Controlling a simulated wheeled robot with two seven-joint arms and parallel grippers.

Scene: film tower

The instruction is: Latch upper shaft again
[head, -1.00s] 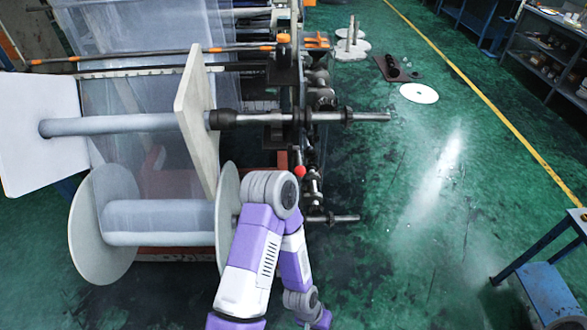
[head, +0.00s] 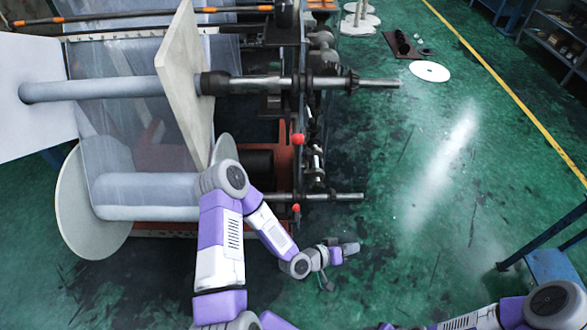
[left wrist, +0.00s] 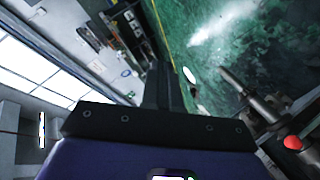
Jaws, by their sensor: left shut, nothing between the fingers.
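The upper shaft (head: 365,83) runs level out of the machine's side frame, with a pale square plate (head: 183,85) and a pale roll core (head: 95,88) on it. A red knob (head: 298,139) sits on the side frame below it; the latch's state is too small to tell. My left gripper (head: 350,249) is shut and empty, apart from the machine, below and right of the lower shaft (head: 335,197). In the left wrist view its shut fingers (left wrist: 161,85) point up, with a shaft and a red knob (left wrist: 293,142) to their right. My right gripper is out of view.
A second red knob (head: 296,208) sits by the lower shaft. A white disc (head: 429,71) and a dark mat (head: 402,45) lie on the floor. A blue bench (head: 556,270) stands at right. The green floor between is clear.

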